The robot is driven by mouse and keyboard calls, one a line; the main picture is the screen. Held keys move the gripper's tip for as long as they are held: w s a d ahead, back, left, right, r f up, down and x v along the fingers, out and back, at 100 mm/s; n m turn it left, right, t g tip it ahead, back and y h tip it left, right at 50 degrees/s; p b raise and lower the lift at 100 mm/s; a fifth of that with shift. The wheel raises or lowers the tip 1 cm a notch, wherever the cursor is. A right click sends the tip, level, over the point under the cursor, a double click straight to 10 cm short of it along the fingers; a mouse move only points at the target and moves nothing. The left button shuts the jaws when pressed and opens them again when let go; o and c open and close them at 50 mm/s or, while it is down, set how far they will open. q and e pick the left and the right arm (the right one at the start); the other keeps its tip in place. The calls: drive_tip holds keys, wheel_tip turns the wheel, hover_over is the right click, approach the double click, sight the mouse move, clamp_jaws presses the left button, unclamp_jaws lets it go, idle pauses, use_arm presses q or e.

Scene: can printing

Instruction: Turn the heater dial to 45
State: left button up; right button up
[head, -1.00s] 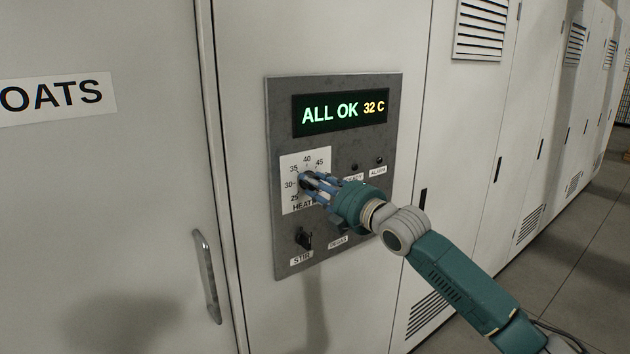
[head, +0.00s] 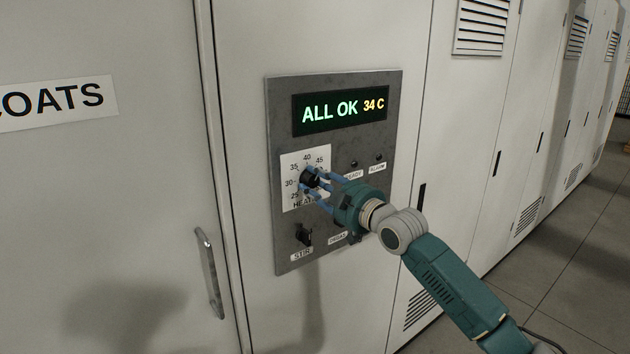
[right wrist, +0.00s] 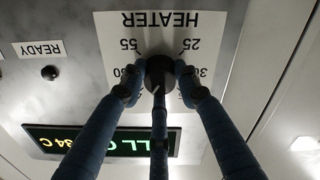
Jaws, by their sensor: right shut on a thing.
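The round black heater dial (head: 310,177) sits on a white scale plate (head: 291,203) marked from 25 upward, with 30, 35, 40 and 45 readable. My right gripper (head: 316,181) has its blue fingers around the dial and is shut on it. In the right wrist view the dial (right wrist: 158,70) is between the fingertips (right wrist: 158,84), and the scale appears upside down, with 25 and 55 readable. I cannot tell which number the dial points at. The display (head: 340,110) reads "ALL OK 34 C". My left gripper is not in view.
The grey control panel (head: 285,120) also carries a black stir knob (head: 304,234) below the dial and two small dark lamps over the READY and ALARM labels. A door handle (head: 209,272) is to the left. The floor (head: 560,270) at the right is clear.

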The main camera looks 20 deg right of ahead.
drive_tip(key=shift+f+m, duration=0.1)
drive_tip(key=shift+m, duration=1.1)
drive_tip(key=shift+f, duration=0.2)
drive_tip(key=o, duration=1.2)
drive_tip(key=shift+c, duration=0.2)
drive_tip(key=shift+d, duration=0.1)
drive_tip(key=shift+r, duration=0.1)
drive_tip(key=v, duration=1.2)
